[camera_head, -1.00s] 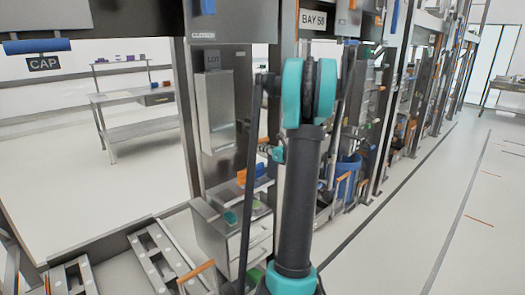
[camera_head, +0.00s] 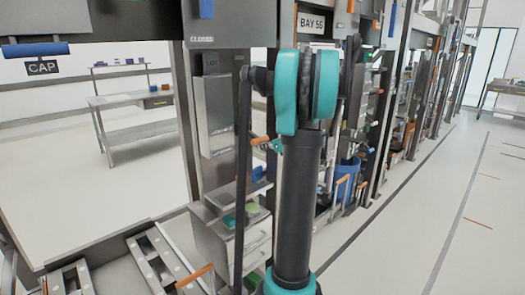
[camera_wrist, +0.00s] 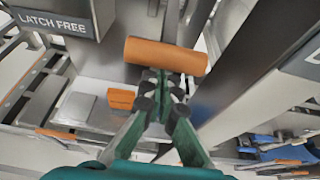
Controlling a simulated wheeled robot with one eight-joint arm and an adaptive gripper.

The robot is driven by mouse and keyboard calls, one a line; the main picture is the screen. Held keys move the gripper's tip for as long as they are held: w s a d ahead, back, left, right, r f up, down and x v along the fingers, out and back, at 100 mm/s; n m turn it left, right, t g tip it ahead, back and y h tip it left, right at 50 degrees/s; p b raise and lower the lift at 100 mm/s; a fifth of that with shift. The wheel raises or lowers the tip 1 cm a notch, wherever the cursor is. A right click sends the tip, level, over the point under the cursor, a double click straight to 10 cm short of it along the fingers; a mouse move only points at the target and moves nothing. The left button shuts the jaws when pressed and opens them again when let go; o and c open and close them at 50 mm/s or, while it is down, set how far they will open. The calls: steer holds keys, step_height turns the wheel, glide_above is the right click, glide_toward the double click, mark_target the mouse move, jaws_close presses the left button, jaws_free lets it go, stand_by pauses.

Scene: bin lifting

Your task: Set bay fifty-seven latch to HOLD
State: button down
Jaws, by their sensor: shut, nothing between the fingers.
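In the wrist view an orange cylindrical handle (camera_wrist: 165,56) lies across the picture, just beyond my fingertips. My gripper (camera_wrist: 160,86) is shut and empty, its tips at the handle's lower edge; I cannot tell whether they touch it. A dark sign reading LATCH FREE (camera_wrist: 55,22) hangs at the upper left. In the head view my gripper (camera_head: 273,146) shows small and partly hidden beside my arm, close to a small orange piece (camera_head: 259,141). No bay fifty-seven label is readable.
In the head view a bay sign (camera_head: 311,24), apparently BAY 56, stands behind my arm. A CAP label (camera_head: 42,68) hangs at the left. Open floor (camera_head: 440,220) lies at the right. A dark post (camera_wrist: 255,75) stands right of my fingers.

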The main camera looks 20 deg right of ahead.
steer(key=r+g+h, duration=0.1)
steer(key=r+g, duration=0.1)
steer(key=r, duration=0.1)
steer(key=r+g, duration=0.3)
steer(key=shift+s+r+h, duration=0.15)
steer(key=shift+s+h, duration=0.05)
steer(key=shift+h, duration=0.2)
steer(key=shift+w+r+g, duration=0.15)
steer(key=shift+r+g, duration=0.05)
steer(key=shift+r, duration=0.5)
steer(key=shift+w+r+g, duration=0.15)
steer(key=shift+r+g, duration=0.05)
steer(key=shift+r, duration=0.45)
steer(key=shift+w+r, duration=0.1)
steer(key=s+d+r, duration=0.2)
steer(key=s+r, duration=0.3)
steer(key=s, duration=0.2)
steer(key=shift+s+d, duration=0.3)
